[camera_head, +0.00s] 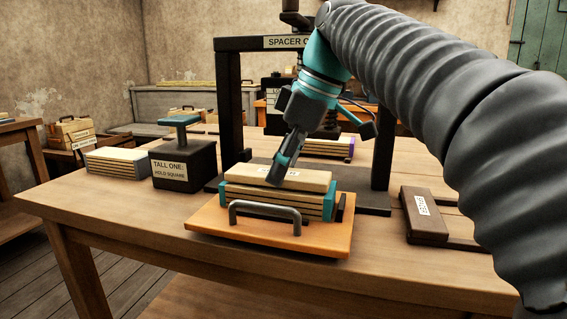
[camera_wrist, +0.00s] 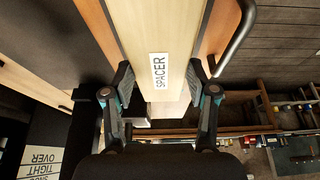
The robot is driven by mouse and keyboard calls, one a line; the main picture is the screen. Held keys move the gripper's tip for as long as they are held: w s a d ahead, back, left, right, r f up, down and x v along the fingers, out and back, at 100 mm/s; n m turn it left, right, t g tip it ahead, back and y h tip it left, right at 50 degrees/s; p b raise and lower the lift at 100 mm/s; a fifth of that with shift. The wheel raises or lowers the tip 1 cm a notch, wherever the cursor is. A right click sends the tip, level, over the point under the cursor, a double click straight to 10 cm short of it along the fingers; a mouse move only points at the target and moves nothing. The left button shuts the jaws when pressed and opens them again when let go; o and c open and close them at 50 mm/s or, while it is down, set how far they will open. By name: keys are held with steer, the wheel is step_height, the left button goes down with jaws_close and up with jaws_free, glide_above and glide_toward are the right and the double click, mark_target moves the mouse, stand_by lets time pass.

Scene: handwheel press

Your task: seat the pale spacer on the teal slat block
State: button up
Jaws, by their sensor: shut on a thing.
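The pale spacer (camera_head: 312,181) is a long light-wood bar with a label. It lies level and lengthwise over the teal slat block (camera_head: 275,203), a stack of pale slats between teal end pieces. I cannot tell whether it rests fully on the block or a thin gap is left. My gripper (camera_head: 283,171) comes down from above and is shut across the spacer near its middle. In the wrist view my gripper's fingers (camera_wrist: 161,85) press both long sides of the spacer (camera_wrist: 155,30), beside its SPACER label. The block is hidden there.
The block stands on an orange board (camera_head: 205,218) with a grey handle (camera_head: 265,206) in front. The dark press frame (camera_head: 229,105) rises behind. A black "TALL ONE" stand (camera_head: 185,168) and another slat stack (camera_head: 117,162) are left; a brown block (camera_head: 423,215) is right.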

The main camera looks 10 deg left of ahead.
steer(key=shift+f, duration=0.2)
steer(key=o, duration=1.3)
steer(key=shift+v, duration=3.75)
